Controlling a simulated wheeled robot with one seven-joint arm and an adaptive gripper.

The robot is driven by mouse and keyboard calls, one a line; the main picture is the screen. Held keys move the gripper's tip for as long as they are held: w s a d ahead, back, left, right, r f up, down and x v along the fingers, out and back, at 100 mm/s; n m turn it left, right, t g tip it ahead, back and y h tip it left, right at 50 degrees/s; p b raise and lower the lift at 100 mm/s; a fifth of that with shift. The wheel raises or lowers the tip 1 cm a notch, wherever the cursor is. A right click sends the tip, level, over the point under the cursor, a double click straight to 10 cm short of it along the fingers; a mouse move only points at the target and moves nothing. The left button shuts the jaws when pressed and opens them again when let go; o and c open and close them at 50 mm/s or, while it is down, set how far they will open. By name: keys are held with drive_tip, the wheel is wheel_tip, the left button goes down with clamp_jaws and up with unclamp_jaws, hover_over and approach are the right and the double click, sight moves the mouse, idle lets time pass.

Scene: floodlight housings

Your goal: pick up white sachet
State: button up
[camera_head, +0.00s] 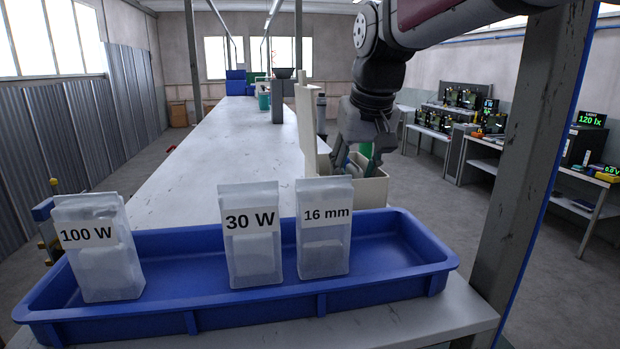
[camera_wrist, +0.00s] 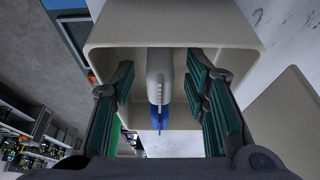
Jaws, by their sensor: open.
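My gripper (camera_head: 362,158) points down into a cream box at the far side of the blue tray. In the wrist view my gripper (camera_wrist: 168,105) is open, its green-padded fingers inside the cream box (camera_wrist: 110,30). A narrow pale white thing (camera_wrist: 158,65) stands between the fingers, apart from the pads; I cannot tell if it is a sachet seen edge-on. Three whitish translucent pouches stand in the tray: one labelled 100 W (camera_head: 100,270), one 30 W (camera_head: 253,262), one 16 mm (camera_head: 325,250). My gripper is beyond the 16 mm pouch.
A blue thing (camera_wrist: 163,117) lies below the white one in the box. The cream box (camera_head: 370,190) has an upright panel (camera_head: 306,125) beside it. The blue tray (camera_head: 390,285) spans the near table end. The long white table (camera_head: 205,150) is mostly clear. A post stands right.

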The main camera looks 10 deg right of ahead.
drive_tip(key=shift+w+f, duration=0.1)
drive_tip(key=shift+f, duration=0.1)
clamp_jaws()
